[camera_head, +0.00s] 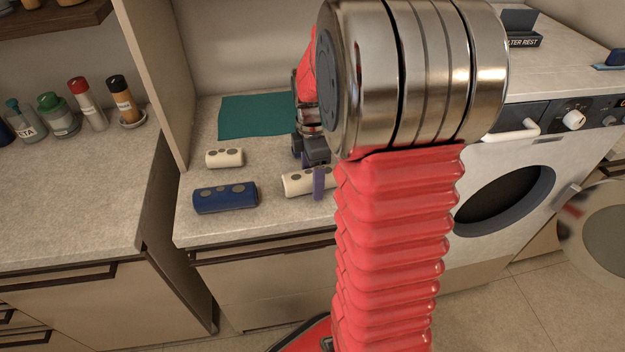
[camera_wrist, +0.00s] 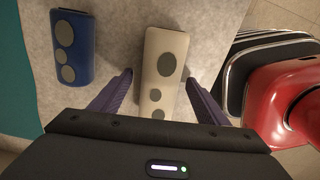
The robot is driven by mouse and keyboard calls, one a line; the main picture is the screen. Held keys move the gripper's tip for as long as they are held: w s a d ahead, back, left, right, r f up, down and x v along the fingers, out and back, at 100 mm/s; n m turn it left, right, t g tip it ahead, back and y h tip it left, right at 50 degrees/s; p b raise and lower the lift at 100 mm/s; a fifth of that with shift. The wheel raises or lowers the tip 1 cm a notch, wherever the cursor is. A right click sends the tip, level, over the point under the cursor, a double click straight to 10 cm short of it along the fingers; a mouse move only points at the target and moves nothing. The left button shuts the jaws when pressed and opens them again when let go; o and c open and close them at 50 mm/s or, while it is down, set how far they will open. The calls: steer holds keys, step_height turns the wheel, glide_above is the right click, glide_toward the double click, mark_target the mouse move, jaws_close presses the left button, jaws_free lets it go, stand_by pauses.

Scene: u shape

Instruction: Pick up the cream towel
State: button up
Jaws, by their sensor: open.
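A cream rolled towel (camera_head: 297,184) with grey round spots lies on the counter, nearest my gripper. Its right end is partly hidden by a gripper finger and my arm in the head view. In the wrist view the cream towel (camera_wrist: 160,42) lies lengthwise between the two purple fingers. My gripper (camera_wrist: 159,78) is open, with one finger on each side of the towel and a visible gap on the left. The gripper (camera_head: 318,178) points down at the towel in the head view; whether the fingers touch it is unclear.
A navy roll (camera_head: 225,198) lies to the left; it also shows in the wrist view (camera_wrist: 72,40). A smaller cream roll (camera_head: 224,158) lies behind it. A teal mat (camera_head: 255,117) lies at the back. A washing machine (camera_head: 520,185) with its door open stands at right.

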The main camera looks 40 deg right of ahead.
stand_by(0.4)
steer(key=c, duration=1.3)
steer(key=shift+r, duration=0.1)
step_height(320, 180, up, 9)
steer(key=shift+r, duration=0.45)
steer(key=shift+s, duration=0.1)
stand_by(0.4)
